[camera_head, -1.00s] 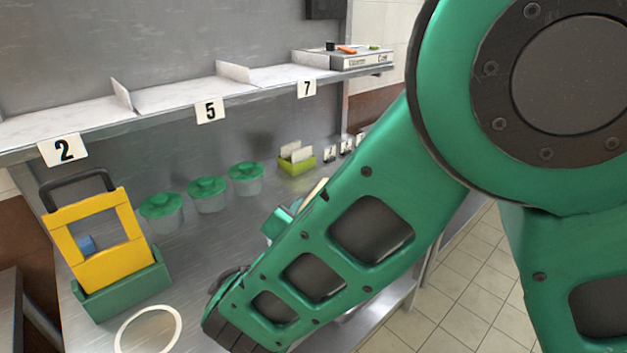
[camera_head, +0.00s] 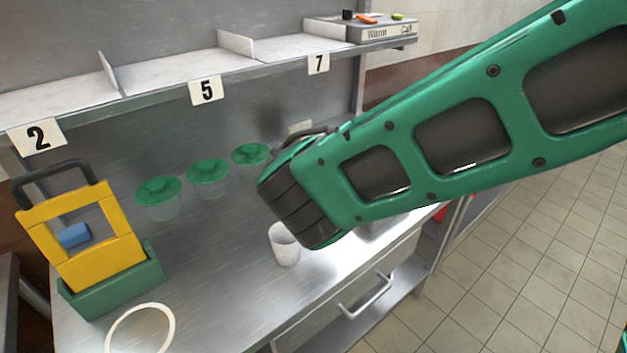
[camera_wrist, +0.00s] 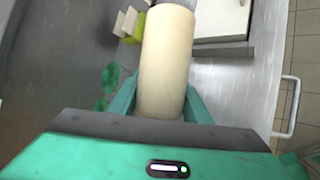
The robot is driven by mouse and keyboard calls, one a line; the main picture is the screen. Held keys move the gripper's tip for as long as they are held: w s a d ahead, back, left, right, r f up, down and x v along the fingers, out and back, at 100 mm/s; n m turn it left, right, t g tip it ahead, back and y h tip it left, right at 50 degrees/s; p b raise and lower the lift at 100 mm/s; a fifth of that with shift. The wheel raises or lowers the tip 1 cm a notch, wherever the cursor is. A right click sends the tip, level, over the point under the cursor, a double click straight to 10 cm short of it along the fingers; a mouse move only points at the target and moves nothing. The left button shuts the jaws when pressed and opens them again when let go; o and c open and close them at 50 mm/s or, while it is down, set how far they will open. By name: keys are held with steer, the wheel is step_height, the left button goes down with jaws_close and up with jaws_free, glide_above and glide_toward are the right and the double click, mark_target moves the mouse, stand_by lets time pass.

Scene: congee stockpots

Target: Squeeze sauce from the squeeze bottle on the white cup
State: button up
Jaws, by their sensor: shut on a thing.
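My gripper (camera_wrist: 165,112) is shut on a cream-coloured squeeze bottle (camera_wrist: 166,55) in the wrist view, with a green finger on each side of it. In the head view my green arm covers the gripper and the bottle. A white cup (camera_head: 285,246) stands upright on the steel counter, just below and left of my arm's dark joint. The cup does not show clearly in the wrist view.
Green-lidded tubs (camera_head: 208,172) stand along the back of the steel counter (camera_head: 225,270). A yellow frame (camera_head: 85,240) in a green base stands at the left, near a white ring (camera_head: 140,325). A shelf (camera_head: 170,95) with number cards runs above. The front middle of the counter is clear.

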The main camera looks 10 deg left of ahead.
steer(key=shift+m+g+y, duration=0.5)
steer(key=shift+g+y, duration=0.1)
steer(key=shift+g, duration=0.3)
steer(key=shift+s+a, duration=0.15)
steer(key=s+a+r+m+g+y, duration=0.3)
steer(key=s+r+g+y, duration=0.1)
steer(key=r, duration=0.4)
steer(key=s+a+r+m+g+y, duration=0.3)
steer(key=r+g+y, duration=0.3)
steer(key=r, duration=0.2)
steer(key=shift+s+a+r+m, duration=0.3)
steer(key=shift+s+a+r, duration=0.05)
steer(key=shift+s+a, duration=0.1)
